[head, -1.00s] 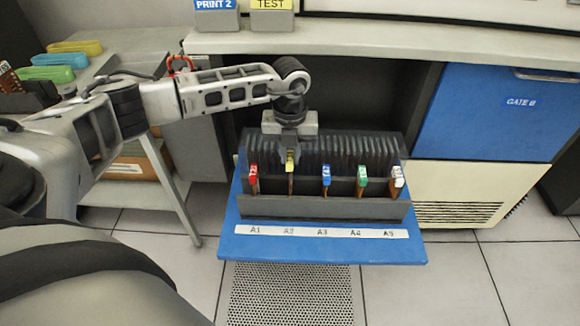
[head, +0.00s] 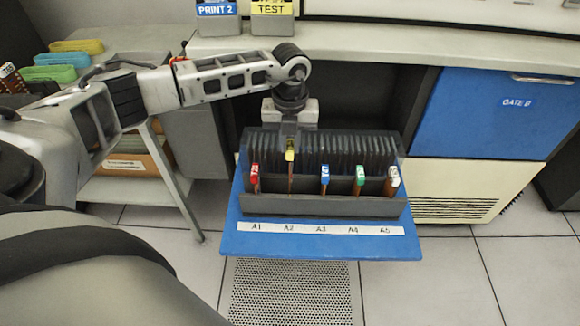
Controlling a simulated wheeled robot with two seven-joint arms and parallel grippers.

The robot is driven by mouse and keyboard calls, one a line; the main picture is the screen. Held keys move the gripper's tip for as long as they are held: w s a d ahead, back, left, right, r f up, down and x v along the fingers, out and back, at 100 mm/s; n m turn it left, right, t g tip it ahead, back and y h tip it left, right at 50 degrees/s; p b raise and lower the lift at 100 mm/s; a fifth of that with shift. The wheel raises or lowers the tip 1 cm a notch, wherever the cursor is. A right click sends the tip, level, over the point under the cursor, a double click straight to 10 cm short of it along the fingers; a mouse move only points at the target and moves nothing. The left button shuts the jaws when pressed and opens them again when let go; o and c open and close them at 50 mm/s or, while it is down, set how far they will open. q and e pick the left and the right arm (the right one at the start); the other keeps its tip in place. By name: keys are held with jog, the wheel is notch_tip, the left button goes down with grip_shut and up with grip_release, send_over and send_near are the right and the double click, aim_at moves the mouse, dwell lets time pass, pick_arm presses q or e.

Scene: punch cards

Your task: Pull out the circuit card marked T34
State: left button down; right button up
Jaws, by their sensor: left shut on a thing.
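The dark card rack (head: 322,206) stands on the blue drop-down shelf (head: 322,246), above a strip lettered A1 to A5. Its cards have coloured tabs: red (head: 254,173), yellow (head: 290,156), blue (head: 325,173), green (head: 360,175) and white (head: 394,176). The tab marks are too small to read surely, so I cannot tell which is T34. My left gripper (head: 290,146) points down from behind the rack's front row and is shut on the yellow-tabbed card above A2. That card stands higher than the others, its lower part still in the rack. My right gripper is out of view.
A blue panel marked GATE B (head: 500,112) is at the right. PRINT 2 (head: 217,18) and TEST (head: 271,18) boxes stand on the counter (head: 350,42) above the rack. A side table with coloured trays (head: 55,73) is at the left.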

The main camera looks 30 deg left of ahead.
pick_arm(q)
jog(key=shift+r, duration=0.25)
jog(key=shift+r, duration=0.1)
